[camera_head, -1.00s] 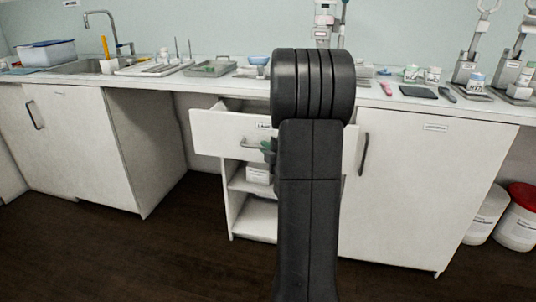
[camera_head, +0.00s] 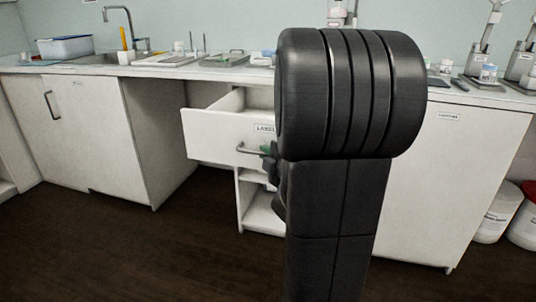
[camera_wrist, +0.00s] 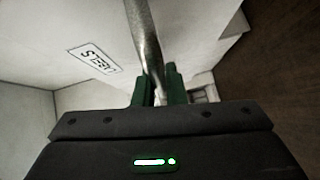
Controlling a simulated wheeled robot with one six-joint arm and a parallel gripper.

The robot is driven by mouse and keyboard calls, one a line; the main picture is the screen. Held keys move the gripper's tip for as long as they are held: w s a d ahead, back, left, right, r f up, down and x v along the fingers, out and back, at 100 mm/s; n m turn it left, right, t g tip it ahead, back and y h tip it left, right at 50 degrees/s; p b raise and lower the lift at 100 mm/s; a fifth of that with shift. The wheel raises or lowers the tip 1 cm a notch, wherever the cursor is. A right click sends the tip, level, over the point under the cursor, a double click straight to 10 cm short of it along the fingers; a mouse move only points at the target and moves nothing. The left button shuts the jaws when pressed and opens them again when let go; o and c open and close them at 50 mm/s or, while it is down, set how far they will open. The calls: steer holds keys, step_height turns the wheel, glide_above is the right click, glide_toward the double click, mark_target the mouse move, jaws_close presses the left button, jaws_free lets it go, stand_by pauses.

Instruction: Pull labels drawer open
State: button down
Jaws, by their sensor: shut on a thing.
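The labels drawer (camera_head: 212,136) is a white drawer under the counter, pulled partly out, with its front standing forward of the cabinet and its inside showing from above. Its label reads LABELS, and the label also shows upside down in the wrist view (camera_wrist: 96,60). The drawer's metal bar handle (camera_head: 250,150) runs across the front. In the wrist view the handle (camera_wrist: 146,45) passes between the green fingers of my gripper (camera_wrist: 160,88), which is shut on it. In the head view my arm hides the right part of the drawer and most of my gripper (camera_head: 268,150).
Open shelves (camera_head: 262,215) sit under the drawer. A closed white cabinet door (camera_head: 430,190) is to the right, and another cabinet (camera_head: 90,135) to the left. The counter (camera_head: 160,71) holds trays and small tools. Dark floor (camera_head: 140,250) in front is clear.

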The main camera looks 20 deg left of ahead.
steer(key=c, duration=1.5)
jaws_free()
steer(key=p+v, duration=0.3)
steer(key=v, duration=1)
steer(key=shift+s+d+p, duration=0.25)
steer(key=shift+d+p, duration=0.05)
steer(key=shift+p, duration=0.1)
steer(key=shift+a, duration=0.1)
steer(key=shift+b+x, duration=1.85)
steer(key=shift+x, duration=5.05)
